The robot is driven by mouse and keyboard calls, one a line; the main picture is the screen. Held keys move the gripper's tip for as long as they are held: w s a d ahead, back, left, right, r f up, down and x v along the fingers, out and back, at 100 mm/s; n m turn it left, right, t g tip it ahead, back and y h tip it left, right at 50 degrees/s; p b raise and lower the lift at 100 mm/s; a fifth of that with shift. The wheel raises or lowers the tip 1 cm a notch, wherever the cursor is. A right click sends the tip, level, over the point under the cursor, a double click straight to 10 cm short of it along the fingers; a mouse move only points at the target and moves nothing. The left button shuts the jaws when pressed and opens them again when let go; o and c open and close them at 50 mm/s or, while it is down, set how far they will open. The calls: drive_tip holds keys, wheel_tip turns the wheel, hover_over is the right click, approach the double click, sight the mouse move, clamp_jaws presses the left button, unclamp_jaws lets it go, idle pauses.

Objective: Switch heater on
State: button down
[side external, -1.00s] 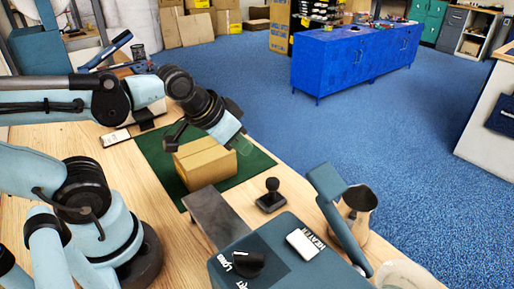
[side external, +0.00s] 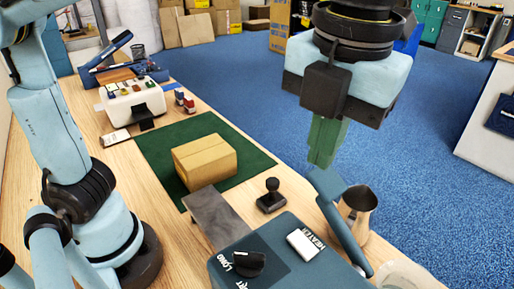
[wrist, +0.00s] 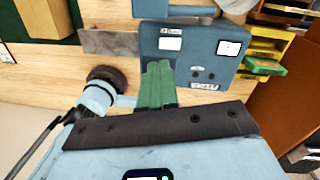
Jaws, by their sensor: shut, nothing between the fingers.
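The blue-grey machine (side external: 290,273) stands at the bottom of the side view. A white rocker switch (side external: 305,243) beside the word HEATER is on its top, near a black knob (side external: 248,263) marked LONG. I cannot tell the rocker's setting. My gripper (side external: 322,158) points down with its green fingers together and empty. In the side view it appears above the machine's blue lever arm (side external: 340,222), apart from the switch. In the wrist view the fingers (wrist: 158,68) overlap the near part of the machine (wrist: 190,58), which shows two white patches; I cannot tell which is the switch.
A carton (side external: 205,160) sits on a green mat (side external: 160,145). A grey metal plate (side external: 213,215) adjoins the machine. A black-handled stamp (side external: 271,196) and a metal jug (side external: 358,205) stand close by. A white device (side external: 133,100) is at the back.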

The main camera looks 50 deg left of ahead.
sight(296, 232)
drive_tip(key=f+m, duration=0.1)
drive_tip(key=f, duration=0.3)
drive_tip(key=s+f+m, duration=0.1)
drive_tip(key=f, duration=0.8)
drive_tip(key=shift+s+a+m, duration=0.15)
drive_tip(key=shift+a+m, duration=0.05)
drive_tip(key=shift+m, duration=0.2)
drive_tip(key=shift+a+f+h, duration=0.5)
drive_tip(key=shift+f+h, duration=0.1)
drive_tip(key=shift+h, duration=0.4)
